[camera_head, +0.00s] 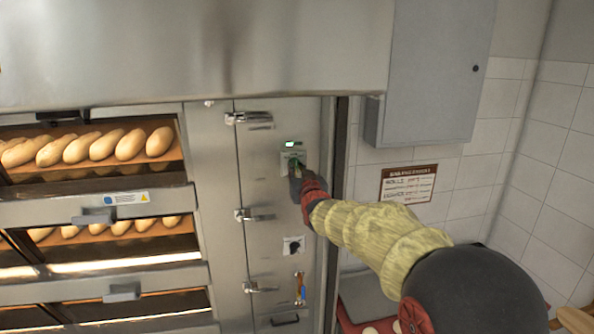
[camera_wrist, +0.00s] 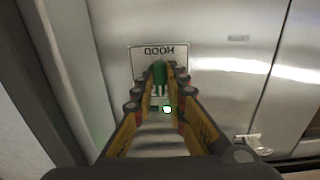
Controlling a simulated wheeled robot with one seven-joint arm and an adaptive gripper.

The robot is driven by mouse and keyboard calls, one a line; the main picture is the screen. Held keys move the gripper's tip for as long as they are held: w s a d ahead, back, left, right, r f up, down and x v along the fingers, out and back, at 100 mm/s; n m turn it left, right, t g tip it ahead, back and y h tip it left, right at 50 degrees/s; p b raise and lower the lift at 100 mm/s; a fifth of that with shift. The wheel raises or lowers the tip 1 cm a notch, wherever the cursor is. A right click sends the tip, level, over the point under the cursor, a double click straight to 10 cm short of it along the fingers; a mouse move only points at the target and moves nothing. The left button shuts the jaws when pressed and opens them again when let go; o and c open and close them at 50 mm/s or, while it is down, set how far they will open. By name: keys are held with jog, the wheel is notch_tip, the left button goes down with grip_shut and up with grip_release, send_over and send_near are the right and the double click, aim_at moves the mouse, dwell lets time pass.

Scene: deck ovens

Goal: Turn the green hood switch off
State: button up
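The green hood switch (camera_wrist: 160,74) shows in the wrist view on a light plate (camera_wrist: 140,62) marked HOOD, which reads upside down there. My gripper (camera_wrist: 163,72) has its two fingers on either side of the switch, closed on it with no clear gap. In the head view my gripper (camera_head: 295,172) is at the plate on the steel oven column, and hides most of the switch (camera_head: 293,161). A small green lamp (camera_head: 291,144) above the plate is lit; it also glows in the wrist view between the fingers (camera_wrist: 167,109).
A dark knob (camera_head: 294,245) on a white plate sits lower on the column. Steel latches (camera_head: 250,119) line its left side. Deck ovens with loaves (camera_head: 80,148) are at left. A grey wall cabinet (camera_head: 432,75) and a sign (camera_head: 408,184) are at right.

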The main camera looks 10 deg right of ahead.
grip_shut()
jog(key=shift+b, duration=0.45)
jog(key=shift+n+b, duration=4.4)
jog(key=shift+b, duration=1.55)
jog(key=shift+o, duration=2.2)
grip_release()
